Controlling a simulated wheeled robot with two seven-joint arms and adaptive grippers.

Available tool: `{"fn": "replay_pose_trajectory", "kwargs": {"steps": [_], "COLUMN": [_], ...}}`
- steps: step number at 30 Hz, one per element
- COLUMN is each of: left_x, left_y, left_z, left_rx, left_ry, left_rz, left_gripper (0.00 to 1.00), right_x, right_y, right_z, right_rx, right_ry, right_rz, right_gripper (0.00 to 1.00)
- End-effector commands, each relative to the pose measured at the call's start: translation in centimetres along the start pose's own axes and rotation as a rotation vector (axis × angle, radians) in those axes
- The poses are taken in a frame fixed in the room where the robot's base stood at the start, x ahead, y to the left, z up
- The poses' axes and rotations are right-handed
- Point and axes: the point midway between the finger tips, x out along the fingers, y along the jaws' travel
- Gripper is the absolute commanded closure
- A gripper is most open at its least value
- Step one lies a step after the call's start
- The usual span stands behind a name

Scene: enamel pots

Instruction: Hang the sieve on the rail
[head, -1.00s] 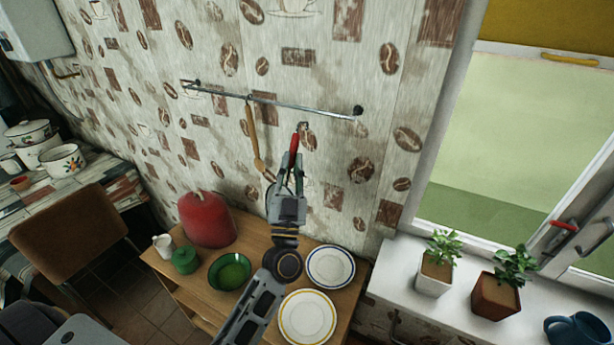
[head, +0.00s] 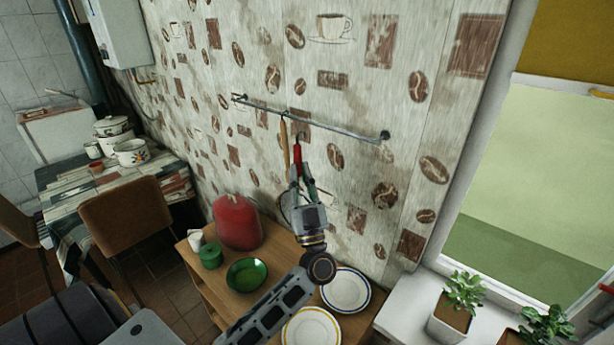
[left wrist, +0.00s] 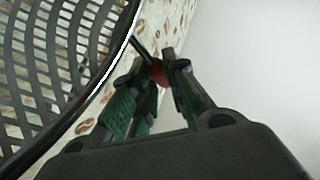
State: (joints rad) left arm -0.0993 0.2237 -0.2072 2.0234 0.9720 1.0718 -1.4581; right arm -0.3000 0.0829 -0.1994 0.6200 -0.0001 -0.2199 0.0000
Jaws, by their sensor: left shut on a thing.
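The rail (head: 330,126) is a thin metal bar across the patterned wall. A wooden-handled utensil (head: 284,142) hangs from it. My left gripper (head: 299,178) is shut on the red handle of the sieve (head: 297,153), which points up and ends a little below the rail in the head view. Whether it touches the wall or utensil I cannot tell. In the left wrist view, the sieve's dark perforated bowl (left wrist: 65,45) fills the left side, and my left gripper (left wrist: 155,85) grips by the red handle. In the head view the bowl is mostly hidden. My right gripper is not in view.
Below is a wooden cabinet with a red rounded object (head: 238,222), a green bowl (head: 247,274), a green container (head: 210,256) and two plates (head: 346,290). Potted plants (head: 463,295) stand on the windowsill at right. A chair (head: 125,215) and table with pots are at left.

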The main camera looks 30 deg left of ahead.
Motion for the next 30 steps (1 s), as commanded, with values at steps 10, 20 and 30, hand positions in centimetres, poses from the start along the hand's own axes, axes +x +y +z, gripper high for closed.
{"fn": "replay_pose_trajectory", "kwargs": {"steps": [10,20,30], "left_x": [0.0,0.2,0.6], "left_y": [0.0,0.4,1.3], "left_z": [0.0,0.2,0.7], "left_rx": [0.000,-0.001,-0.001], "left_ry": [0.001,0.001,0.001], "left_rz": [-0.001,-0.001,-0.001], "left_gripper": [1.00,1.00,1.00], "right_x": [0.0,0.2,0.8], "right_y": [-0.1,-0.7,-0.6], "right_z": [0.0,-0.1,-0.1], "right_rx": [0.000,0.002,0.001], "right_ry": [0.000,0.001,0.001], "right_rz": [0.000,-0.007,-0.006], "right_gripper": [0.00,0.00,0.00]}}
